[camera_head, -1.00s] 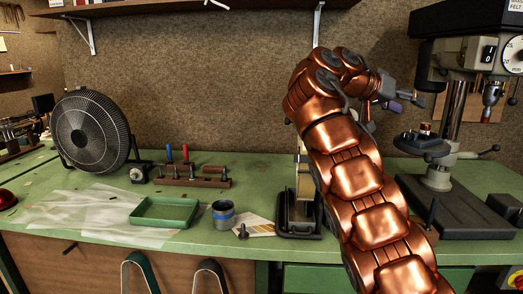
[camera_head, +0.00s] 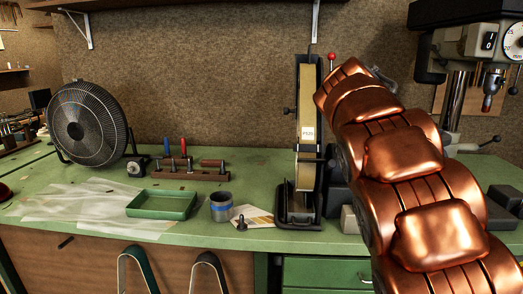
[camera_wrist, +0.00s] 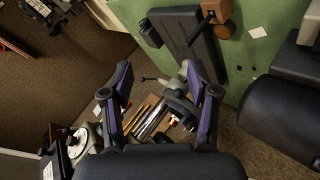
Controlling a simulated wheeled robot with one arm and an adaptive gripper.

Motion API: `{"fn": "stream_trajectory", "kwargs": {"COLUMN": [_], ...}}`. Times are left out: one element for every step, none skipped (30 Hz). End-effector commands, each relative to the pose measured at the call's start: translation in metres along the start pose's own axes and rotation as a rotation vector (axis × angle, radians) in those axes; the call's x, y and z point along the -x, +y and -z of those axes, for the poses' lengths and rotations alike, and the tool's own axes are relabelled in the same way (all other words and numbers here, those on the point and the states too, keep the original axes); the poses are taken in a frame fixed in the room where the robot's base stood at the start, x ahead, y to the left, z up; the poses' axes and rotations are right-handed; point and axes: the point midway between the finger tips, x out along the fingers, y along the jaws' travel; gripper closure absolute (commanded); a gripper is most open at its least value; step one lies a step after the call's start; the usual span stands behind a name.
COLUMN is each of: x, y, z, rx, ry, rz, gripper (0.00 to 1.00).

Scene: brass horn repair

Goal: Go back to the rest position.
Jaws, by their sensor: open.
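My gripper (camera_wrist: 158,82) shows in the wrist view with its two purple-padded fingers spread apart and nothing between them. Beyond the fingers are the metal column and parts of the drill press, apart from the pads as far as I can tell. In the head view my copper-coloured arm rises from the lower right, bends near the belt sander (camera_head: 308,125), and hides the gripper.
The drill press (camera_head: 470,50) stands at the right. The green workbench (camera_head: 90,222) holds a fan (camera_head: 88,125), a green tray (camera_head: 163,204), a grey-blue cup (camera_head: 221,207) and a tool rack (camera_head: 190,173).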

Motion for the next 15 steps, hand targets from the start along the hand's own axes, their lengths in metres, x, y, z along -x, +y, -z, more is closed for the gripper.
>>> {"fn": "stream_trajectory", "kwargs": {"x": [-0.007, -0.011, -0.017, -0.020, -0.024, -0.028, -0.031, -0.034, -0.038, -0.040, -0.043, -0.046, -0.048, -0.050, -0.052], "y": [-0.004, -0.006, -0.010, -0.013, -0.016, -0.020, -0.022, -0.026, -0.031, -0.034, -0.037, -0.043, -0.047, -0.050, -0.055], "z": [-0.017, -0.027, -0.040, -0.050, -0.060, -0.074, -0.084, -0.095, -0.109, -0.120, -0.131, -0.147, -0.158, -0.170, -0.186], "rx": [0.024, 0.039, 0.062, 0.077, 0.092, 0.111, 0.126, 0.141, 0.161, 0.173, 0.187, 0.207, 0.220, 0.233, 0.251], "ry": [-0.023, -0.038, -0.060, -0.075, -0.090, -0.111, -0.124, -0.139, -0.158, -0.170, -0.183, -0.204, -0.218, -0.233, -0.253], "rz": [0.020, 0.034, 0.051, 0.067, 0.081, 0.101, 0.116, 0.132, 0.153, 0.172, 0.189, 0.213, 0.231, 0.249, 0.273], "gripper": [0.40, 0.40, 0.40, 0.40, 0.40, 0.40, 0.40, 0.40, 0.40, 0.40, 0.40, 0.40, 0.40, 0.40, 0.40]}}
